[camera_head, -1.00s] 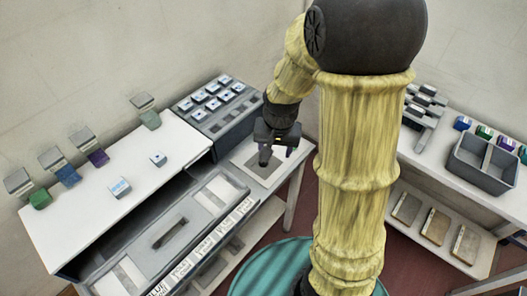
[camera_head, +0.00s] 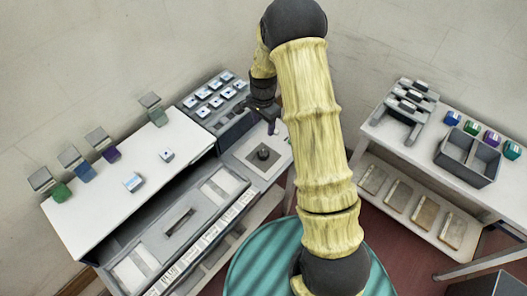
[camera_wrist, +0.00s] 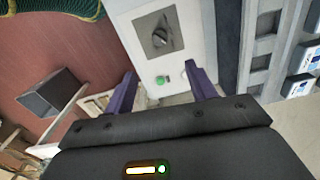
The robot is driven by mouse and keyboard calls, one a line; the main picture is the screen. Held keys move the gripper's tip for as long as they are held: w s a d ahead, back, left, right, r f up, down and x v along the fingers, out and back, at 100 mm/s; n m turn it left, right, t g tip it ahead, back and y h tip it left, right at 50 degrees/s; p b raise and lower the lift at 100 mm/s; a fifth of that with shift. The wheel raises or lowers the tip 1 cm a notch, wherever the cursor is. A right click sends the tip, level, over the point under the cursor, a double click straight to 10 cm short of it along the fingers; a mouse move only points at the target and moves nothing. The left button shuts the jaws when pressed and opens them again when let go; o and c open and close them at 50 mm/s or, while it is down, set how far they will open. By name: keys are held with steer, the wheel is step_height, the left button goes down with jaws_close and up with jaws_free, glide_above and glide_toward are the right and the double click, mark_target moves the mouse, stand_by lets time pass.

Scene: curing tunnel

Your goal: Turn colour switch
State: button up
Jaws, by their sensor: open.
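The switch, a dark round knob (camera_head: 263,153) on a grey square plate, sits on the white top at the right end of the long bench. In the wrist view the knob (camera_wrist: 165,38) shows a raised ridge and lies beyond my fingertips. A small green round button or lamp (camera_wrist: 160,80) is on the same white panel, between my fingers in that view. My gripper (camera_wrist: 162,76) has its two purple fingers apart with nothing between them. In the head view my gripper (camera_head: 270,122) is behind the knob, clear of it.
A grey block with several small labelled tiles (camera_head: 213,98) stands behind the switch. A tunnel machine with a sliding tray (camera_head: 180,220) is at left. Coloured blocks (camera_head: 62,192) line the left bench's back edge. A divided grey bin (camera_head: 468,158) stands on the right table.

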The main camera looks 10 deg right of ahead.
mark_target(263, 152)
step_height(263, 152, down, 17)
steer(key=p, duration=0.6)
steer(key=shift+f, duration=0.15)
steer(key=c, duration=1)
